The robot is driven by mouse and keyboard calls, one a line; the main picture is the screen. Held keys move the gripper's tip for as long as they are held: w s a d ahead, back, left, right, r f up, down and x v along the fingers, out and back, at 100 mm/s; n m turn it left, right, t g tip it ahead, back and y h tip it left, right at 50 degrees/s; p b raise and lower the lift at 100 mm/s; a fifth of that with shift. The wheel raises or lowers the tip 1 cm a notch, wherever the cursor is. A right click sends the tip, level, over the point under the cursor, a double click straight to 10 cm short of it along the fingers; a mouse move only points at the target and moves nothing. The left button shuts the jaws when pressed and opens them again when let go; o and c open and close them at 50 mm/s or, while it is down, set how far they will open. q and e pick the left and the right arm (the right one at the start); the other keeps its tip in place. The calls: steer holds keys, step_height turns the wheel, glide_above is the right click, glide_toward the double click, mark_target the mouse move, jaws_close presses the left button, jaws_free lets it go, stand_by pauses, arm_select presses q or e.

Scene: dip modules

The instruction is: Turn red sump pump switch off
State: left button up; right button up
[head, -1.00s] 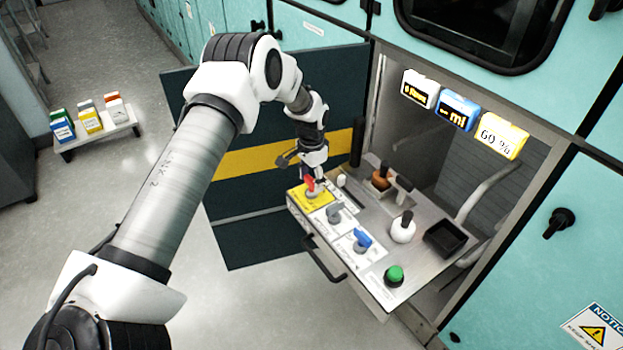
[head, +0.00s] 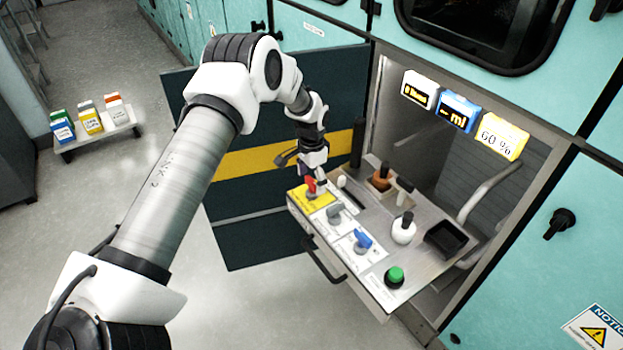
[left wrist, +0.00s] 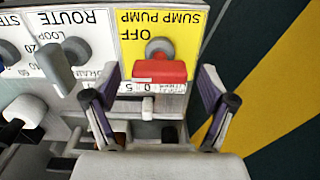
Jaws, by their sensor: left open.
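The red sump pump switch (head: 311,187) sits on a yellow plate (head: 310,200) at the far left end of the panel. In the left wrist view the red switch handle (left wrist: 158,68) lies crosswise in front of its grey base, and the yellow plate, seen upside down, reads "SUMP PUMP" and "OFF". My left gripper (left wrist: 158,100) is open, with one finger on each side of the red handle and a gap to both. In the head view the left gripper (head: 320,180) is just above the switch and its fingers are largely hidden. My right gripper is not in view.
The pull-out panel (head: 375,215) also carries a grey knob (head: 335,213), a blue knob (head: 362,240), a green button (head: 394,276) and a white bottle-like module (head: 403,229). A dark cabinet door with a yellow stripe (head: 240,160) stands open behind my arm.

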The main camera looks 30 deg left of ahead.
mark_target(312, 180)
arm_select(q)
steer(key=shift+r, duration=0.1)
step_height(312, 180, up, 12)
steer(key=shift+f, duration=0.2)
stand_by(0.4)
